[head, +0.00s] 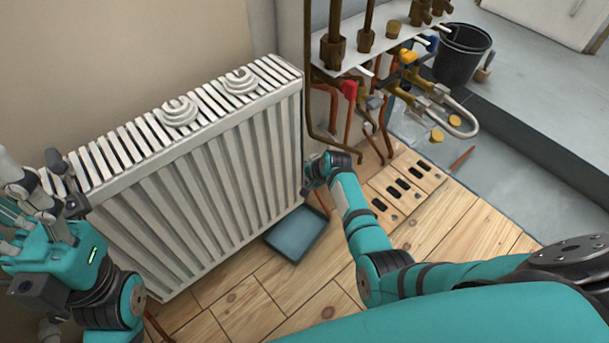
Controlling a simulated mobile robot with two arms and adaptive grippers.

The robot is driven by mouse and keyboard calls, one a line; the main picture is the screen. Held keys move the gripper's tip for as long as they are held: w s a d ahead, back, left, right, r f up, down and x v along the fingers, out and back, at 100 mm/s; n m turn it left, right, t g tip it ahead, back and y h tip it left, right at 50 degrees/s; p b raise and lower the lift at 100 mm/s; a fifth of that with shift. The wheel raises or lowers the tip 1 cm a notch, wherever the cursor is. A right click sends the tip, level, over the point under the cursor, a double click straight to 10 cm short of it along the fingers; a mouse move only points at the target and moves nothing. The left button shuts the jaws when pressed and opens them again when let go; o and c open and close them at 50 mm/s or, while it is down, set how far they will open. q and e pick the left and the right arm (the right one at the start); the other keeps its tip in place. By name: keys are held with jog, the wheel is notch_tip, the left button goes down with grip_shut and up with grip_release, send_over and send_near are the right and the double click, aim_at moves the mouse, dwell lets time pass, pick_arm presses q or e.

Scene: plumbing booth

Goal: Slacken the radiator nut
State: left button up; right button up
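The white radiator (200,190) stands against the wall, with rings on its top grille. The radiator nut cannot be made out; the radiator's lower ends are partly hidden by its body and my arms. My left gripper (18,208) is at the radiator's left end, near the picture's left edge. Its fingers overlap other parts there, so I cannot see whether they are open or hold anything. My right arm reaches to the radiator's right end, above the blue tray. My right gripper (313,180) is mostly hidden by its own wrist, beside the radiator's right edge.
The blue-grey tray (297,235) lies on the wooden floor by the radiator's right end. A white shelf (375,58) carries brown fittings, with copper pipes and valves below it. A slotted wooden board (400,190) lies on the floor. A black bucket (461,52) stands behind.

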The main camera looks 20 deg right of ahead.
jog(key=o, duration=1.1)
jog(key=shift+o, duration=0.2)
jog(key=shift+s+r, duration=0.1)
jog(key=v, duration=1.1)
jog(key=shift+s+d+r, duration=0.15)
jog(key=shift+s+r, duration=0.05)
jog(key=shift+r, duration=0.15)
